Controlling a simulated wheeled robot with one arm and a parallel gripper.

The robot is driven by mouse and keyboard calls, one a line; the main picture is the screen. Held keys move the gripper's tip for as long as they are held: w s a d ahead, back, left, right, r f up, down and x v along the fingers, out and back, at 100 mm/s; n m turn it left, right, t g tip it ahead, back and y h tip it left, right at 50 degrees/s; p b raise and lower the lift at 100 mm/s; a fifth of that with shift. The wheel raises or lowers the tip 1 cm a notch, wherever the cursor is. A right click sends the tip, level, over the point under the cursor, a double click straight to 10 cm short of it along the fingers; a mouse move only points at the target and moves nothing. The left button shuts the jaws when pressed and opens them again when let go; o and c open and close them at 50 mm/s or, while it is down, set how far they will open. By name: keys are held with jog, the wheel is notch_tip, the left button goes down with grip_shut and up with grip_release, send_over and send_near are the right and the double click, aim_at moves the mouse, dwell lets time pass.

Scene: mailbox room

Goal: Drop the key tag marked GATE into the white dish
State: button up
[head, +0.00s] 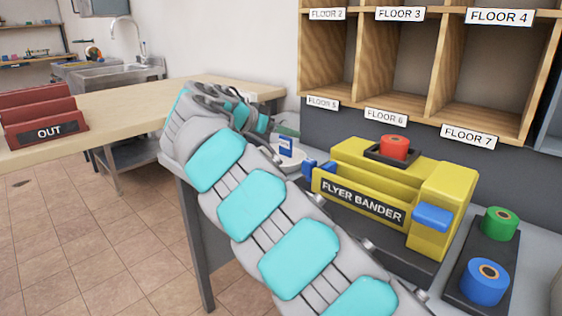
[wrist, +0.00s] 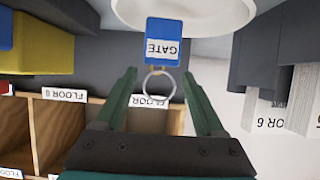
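The key tag (wrist: 163,50) is blue with a white label reading GATE and a metal ring. In the head view the tag (head: 286,147) is upright over the white dish (head: 292,163). My gripper (wrist: 158,74) is open, its two green fingers apart on either side of the ring, with a gap on both sides. In the wrist view the tag overlaps the rim of the dish (wrist: 215,24); I cannot tell whether it touches the dish. My arm hides part of the dish in the head view.
The yellow flyer bander (head: 390,190) stands right of the dish, with green (head: 500,223) and blue (head: 487,281) rolls beyond. Wooden pigeonholes (head: 480,100) hang above. A red OUT rack (head: 45,122) sits on the bench at left.

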jog(key=shift+o, duration=1.1)
jog(key=v, duration=0.7)
jog(key=shift+s+a, duration=0.25)
jog(key=shift+s, duration=0.05)
jog(key=shift+r, duration=0.1)
